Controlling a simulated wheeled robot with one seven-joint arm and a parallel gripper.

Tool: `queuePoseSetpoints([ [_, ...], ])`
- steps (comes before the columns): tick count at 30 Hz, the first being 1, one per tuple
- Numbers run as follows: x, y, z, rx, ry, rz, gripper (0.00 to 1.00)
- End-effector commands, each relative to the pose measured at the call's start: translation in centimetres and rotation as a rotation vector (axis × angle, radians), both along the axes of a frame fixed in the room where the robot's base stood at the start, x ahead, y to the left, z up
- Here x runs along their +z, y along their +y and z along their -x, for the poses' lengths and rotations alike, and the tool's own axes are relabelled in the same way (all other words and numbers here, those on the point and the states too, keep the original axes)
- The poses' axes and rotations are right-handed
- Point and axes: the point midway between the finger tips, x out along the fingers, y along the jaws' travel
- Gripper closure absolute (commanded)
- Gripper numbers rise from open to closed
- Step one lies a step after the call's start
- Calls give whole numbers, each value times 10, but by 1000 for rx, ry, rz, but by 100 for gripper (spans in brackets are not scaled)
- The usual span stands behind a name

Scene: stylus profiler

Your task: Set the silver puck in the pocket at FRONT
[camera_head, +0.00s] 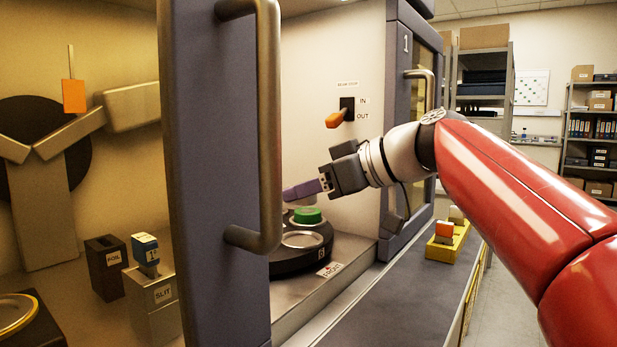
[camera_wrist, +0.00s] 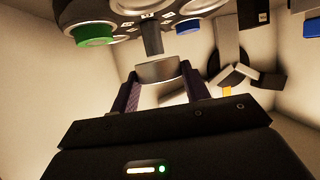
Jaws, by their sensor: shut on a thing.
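My gripper (camera_wrist: 160,80) is shut on the silver puck (camera_wrist: 157,71), which sits between its two purple fingertips in the wrist view. In the head view my gripper (camera_head: 300,191) reaches in from the right above the dark round carousel (camera_head: 300,264); the door frame hides part of the carousel and I cannot make out the puck there. The FRONT label (camera_head: 330,269) is on the floor before the carousel. The pocket nearest it (camera_head: 303,240) shows a pale ring and looks empty. A green puck (camera_head: 307,215) sits in the pocket behind it.
The open door's edge and long handle (camera_head: 268,120) stand just left of the carousel. A lever switch (camera_head: 338,117) marked IN/OUT is on the back wall. A yellow holder (camera_head: 446,243) is on the ledge at right. FOIL (camera_head: 107,268) and SLIT (camera_head: 153,300) blocks stand at left.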

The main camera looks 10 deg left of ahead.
Motion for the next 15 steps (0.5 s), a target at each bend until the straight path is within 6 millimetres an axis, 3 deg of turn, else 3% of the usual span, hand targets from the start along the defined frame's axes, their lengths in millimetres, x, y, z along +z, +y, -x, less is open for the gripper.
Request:
queuePoseSetpoints([
  [15, -6, 0, 0, 1, 0, -1, 95],
])
